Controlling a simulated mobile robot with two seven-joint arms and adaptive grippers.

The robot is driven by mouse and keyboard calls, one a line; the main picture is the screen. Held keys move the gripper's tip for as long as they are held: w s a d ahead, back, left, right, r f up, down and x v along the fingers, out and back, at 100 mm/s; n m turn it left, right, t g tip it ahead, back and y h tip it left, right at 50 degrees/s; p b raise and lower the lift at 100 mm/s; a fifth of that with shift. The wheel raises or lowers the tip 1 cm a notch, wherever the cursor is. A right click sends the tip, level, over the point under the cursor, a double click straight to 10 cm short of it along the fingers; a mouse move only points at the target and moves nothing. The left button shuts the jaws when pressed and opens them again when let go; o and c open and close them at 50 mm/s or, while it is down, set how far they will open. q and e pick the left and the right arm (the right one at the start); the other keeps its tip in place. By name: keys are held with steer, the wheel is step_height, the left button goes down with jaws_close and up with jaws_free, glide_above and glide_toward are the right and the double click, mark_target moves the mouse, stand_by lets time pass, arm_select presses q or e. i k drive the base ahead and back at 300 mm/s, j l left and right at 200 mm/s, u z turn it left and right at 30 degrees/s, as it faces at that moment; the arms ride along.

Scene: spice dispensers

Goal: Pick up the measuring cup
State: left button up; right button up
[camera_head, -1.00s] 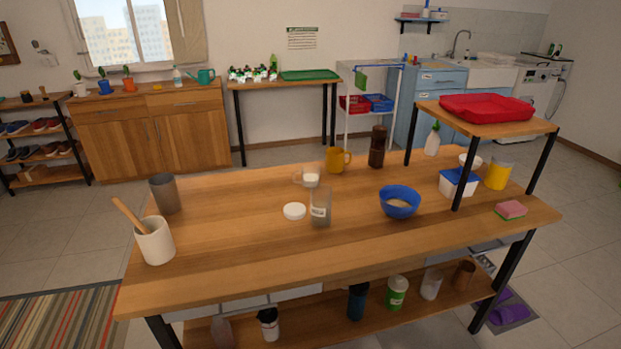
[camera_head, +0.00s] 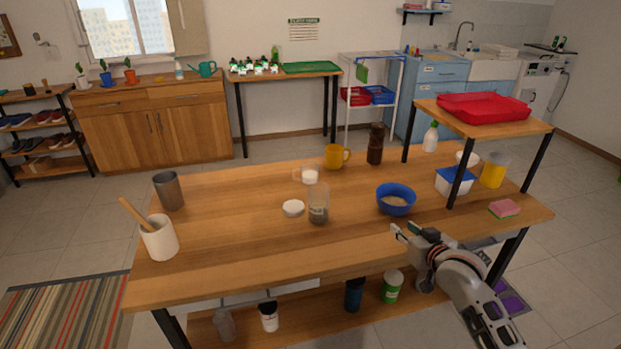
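A small clear cup with white contents and a handle on its left side (camera_head: 309,175) stands on the wooden table (camera_head: 240,235), behind a clear jar (camera_head: 318,204); it looks like the measuring cup. A yellow mug (camera_head: 335,156) stands just behind it to the right. My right gripper (camera_head: 403,230) is over the table's front edge at the right, in front of the blue bowl (camera_head: 396,200) and well apart from the cup. Its fingers look spread, with nothing between them. My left gripper is out of view.
A white lid (camera_head: 293,208) lies left of the jar. A dark brown grinder (camera_head: 375,144) stands at the back. A raised shelf with a red tray (camera_head: 484,108) covers the right end. The table's front left middle is clear.

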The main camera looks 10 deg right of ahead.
mark_target(306, 174)
steer(key=l+u, duration=0.35)
steer(key=l, duration=0.2)
steer(key=l+u, duration=0.3)
steer(key=l, duration=0.25)
steer(key=k+l+u, duration=0.1)
steer(key=l+u, duration=0.25)
steer(key=l, duration=0.2)
steer(key=k+l+u, duration=0.15)
steer(key=l+u, duration=0.2)
steer(key=l, duration=0.2)
steer(key=i+l, duration=0.25)
steer(key=l+u, duration=0.3)
steer(key=l, duration=0.25)
